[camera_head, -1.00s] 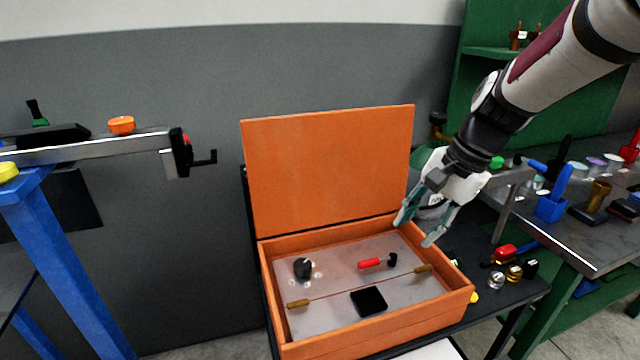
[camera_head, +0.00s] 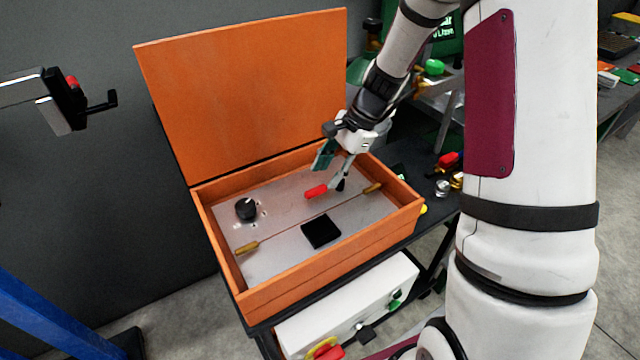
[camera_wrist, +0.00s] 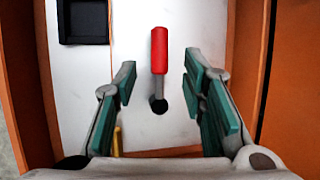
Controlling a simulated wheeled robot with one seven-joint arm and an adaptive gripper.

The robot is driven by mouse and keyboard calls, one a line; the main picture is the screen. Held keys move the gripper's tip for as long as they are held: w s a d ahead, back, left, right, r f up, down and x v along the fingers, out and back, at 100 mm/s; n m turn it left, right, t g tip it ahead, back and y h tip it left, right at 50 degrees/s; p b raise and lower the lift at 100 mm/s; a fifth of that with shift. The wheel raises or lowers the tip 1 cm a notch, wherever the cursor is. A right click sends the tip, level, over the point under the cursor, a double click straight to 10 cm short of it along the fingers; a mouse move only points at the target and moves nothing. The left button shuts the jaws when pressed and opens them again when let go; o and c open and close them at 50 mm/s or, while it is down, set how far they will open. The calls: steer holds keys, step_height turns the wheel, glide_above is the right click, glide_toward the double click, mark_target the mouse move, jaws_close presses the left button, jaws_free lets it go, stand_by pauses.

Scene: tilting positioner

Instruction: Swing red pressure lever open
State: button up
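The red pressure lever (camera_head: 316,191) lies on the pale metal plate inside the orange box, with its black pivot (camera_head: 340,184) at the right end. In the wrist view the red handle (camera_wrist: 159,50) points away from me, and the black pivot (camera_wrist: 158,104) is nearer. My gripper (camera_head: 333,170) is over the lever at the rear right of the box. In the wrist view its teal fingers (camera_wrist: 160,85) are spread wide, one on each side of the lever, with clear gaps. Nothing is held. Contact with the plate cannot be told.
The orange box (camera_head: 330,277) has its lid (camera_head: 245,95) standing open behind. The plate also bears a black knob (camera_head: 246,208), a black square (camera_head: 321,231) and two brass handles. A white control box (camera_head: 350,305) is below in front. Small items lie on the dark table at right.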

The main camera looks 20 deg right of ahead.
mark_target(318, 188)
steer(key=shift+x, duration=2.55)
jaws_close()
